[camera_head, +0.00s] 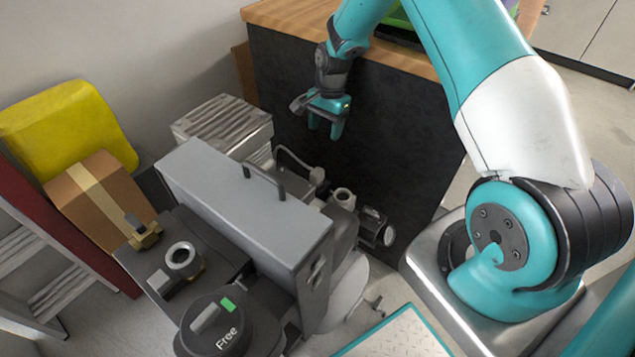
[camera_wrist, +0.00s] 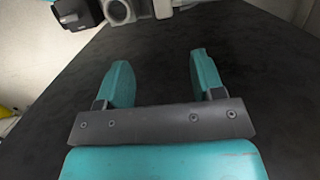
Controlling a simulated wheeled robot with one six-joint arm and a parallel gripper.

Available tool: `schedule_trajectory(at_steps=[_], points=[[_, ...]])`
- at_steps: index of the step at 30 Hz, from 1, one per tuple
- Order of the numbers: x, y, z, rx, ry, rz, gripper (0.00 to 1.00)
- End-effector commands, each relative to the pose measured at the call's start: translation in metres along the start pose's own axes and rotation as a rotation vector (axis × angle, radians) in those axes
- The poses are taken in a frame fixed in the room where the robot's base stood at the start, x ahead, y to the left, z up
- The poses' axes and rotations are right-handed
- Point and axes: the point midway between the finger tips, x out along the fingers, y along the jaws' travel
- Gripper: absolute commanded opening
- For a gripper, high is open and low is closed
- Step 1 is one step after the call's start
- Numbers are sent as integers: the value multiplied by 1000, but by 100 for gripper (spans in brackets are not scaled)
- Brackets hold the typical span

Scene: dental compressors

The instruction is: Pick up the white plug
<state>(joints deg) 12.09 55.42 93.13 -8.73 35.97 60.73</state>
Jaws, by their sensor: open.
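My gripper (camera_head: 326,128) hangs in front of the dark side panel of the counter, above the compressor, in the head view. In the wrist view its two teal fingers (camera_wrist: 161,65) are spread apart with nothing between them. I cannot make out a white plug for certain in either view. A small pale part (camera_wrist: 163,8) shows at the top edge of the wrist view, cut off, and I cannot tell what it is. The grey compressor (camera_head: 245,205) stands below and left of my gripper in the head view.
The counter (camera_head: 390,130) has a wooden top and a dark side close behind my gripper. A ribbed metal block (camera_head: 222,122), a cardboard box (camera_head: 100,198) and a yellow container (camera_head: 65,130) stand to the left. A dial marked "Free" (camera_head: 215,325) is at the front.

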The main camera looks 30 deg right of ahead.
Motion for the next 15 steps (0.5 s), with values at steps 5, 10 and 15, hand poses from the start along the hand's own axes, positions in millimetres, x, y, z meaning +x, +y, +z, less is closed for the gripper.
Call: schedule_trajectory(at_steps=[5,10,15], points=[[42,1,1,-2,-3,4,62],[80,0,1,-3,-2,3,62],[102,0,1,-4,-1,1,62]])
